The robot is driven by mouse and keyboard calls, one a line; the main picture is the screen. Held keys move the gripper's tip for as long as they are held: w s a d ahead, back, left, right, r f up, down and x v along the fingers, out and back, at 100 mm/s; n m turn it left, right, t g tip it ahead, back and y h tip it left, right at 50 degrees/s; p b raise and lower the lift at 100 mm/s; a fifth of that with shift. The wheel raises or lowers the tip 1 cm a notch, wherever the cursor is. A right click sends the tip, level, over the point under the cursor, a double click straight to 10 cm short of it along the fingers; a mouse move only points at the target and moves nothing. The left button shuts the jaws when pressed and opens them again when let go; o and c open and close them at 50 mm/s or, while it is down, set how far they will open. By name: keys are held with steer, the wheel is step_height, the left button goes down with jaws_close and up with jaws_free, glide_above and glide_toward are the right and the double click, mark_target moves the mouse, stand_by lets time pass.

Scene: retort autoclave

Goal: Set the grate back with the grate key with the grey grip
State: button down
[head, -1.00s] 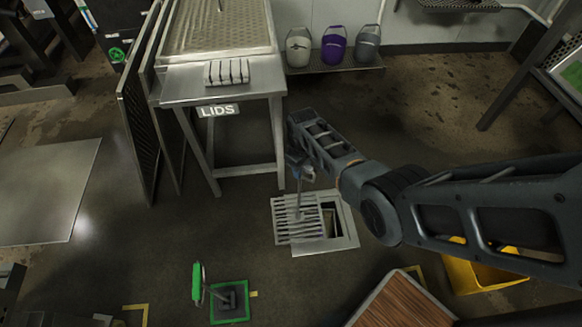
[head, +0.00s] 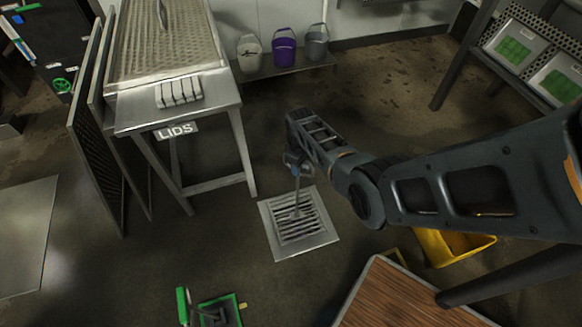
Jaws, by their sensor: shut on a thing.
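The slatted metal grate (head: 306,228) lies inside its square metal floor frame (head: 309,252) in the head view. It looks level with the frame, and no dark opening shows beside it. My gripper (head: 297,166) is above the grate, shut on the upper end of the grate key (head: 297,190). The key's thin shaft runs down, nearly upright, to the middle of the grate. Its grip is mostly hidden by my fingers, so I cannot make out its colour well. I cannot tell whether the key's foot is still hooked in the slats.
A steel table (head: 180,108) marked LIDS stands to the left. A green-edged floor stand (head: 232,305) is at the front. A wooden-topped surface (head: 400,300) and a yellow bin (head: 452,246) are at the right. Buckets (head: 284,50) line the back wall.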

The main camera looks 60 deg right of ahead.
steer(key=shift+d+r, duration=0.1)
steer(key=shift+d, duration=0.05)
steer(key=shift+f+b, duration=1.85)
steer(key=shift+f, duration=0.15)
steer(key=shift+f+b, duration=1.05)
steer(key=shift+f, duration=0.15)
steer(key=shift+s+f+m, duration=0.1)
steer(key=shift+s+m, duration=0.05)
steer(key=shift+m, duration=1.85)
steer(key=shift+m, duration=1.2)
steer(key=shift+r+p, duration=0.7)
steer(key=shift+p, duration=0.05)
